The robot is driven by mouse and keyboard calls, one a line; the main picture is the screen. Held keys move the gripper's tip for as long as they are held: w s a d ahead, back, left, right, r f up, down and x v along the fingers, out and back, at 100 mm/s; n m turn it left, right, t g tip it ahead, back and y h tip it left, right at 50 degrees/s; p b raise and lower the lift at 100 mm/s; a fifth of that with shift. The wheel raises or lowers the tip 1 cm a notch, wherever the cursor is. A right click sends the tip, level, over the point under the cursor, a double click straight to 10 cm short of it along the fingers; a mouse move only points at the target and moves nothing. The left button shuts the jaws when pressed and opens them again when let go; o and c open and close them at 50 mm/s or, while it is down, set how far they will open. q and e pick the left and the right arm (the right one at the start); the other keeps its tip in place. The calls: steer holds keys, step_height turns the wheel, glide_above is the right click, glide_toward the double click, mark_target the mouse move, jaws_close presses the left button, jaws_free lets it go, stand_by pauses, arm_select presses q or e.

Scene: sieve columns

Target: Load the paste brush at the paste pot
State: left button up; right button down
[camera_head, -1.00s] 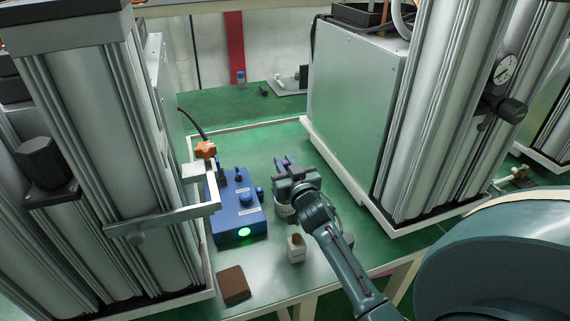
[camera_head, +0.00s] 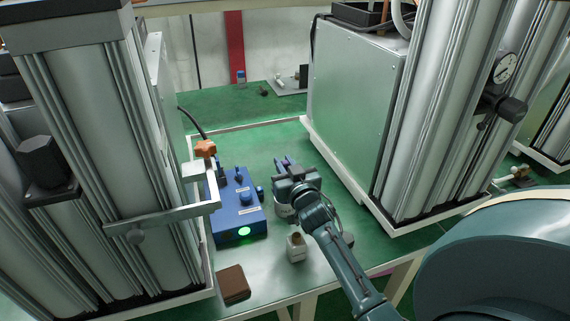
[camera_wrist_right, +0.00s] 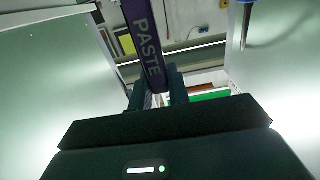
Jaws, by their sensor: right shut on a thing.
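My right gripper (camera_head: 283,171) is shut on the paste brush. The brush's purple handle (camera_wrist_right: 146,48), marked "PASTE", rises between the fingers in the right wrist view. My left gripper is not in view.
A blue box (camera_head: 237,210) with a lit green button stands left of the pot. Tall metal columns flank the table.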

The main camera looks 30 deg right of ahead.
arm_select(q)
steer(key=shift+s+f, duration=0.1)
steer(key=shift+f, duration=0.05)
arm_select(e)
steer(key=shift+f, duration=0.25)
steer(key=shift+r+p, duration=1.15)
steer(key=shift+r, duration=0.05)
step_height(320, 180, up, 2)
steer(key=shift+r+p, duration=0.1)
steer(key=shift+p, duration=0.9)
step_height(320, 180, up, 2)
steer(key=shift+r+p, duration=0.1)
steer(key=shift+p, duration=0.85)
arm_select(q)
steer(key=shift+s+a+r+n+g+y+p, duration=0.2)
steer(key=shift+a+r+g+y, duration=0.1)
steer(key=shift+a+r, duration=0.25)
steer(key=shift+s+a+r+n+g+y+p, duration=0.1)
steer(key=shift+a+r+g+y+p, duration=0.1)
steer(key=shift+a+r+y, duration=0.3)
arm_select(e)
steer(key=shift+r, duration=0.3)
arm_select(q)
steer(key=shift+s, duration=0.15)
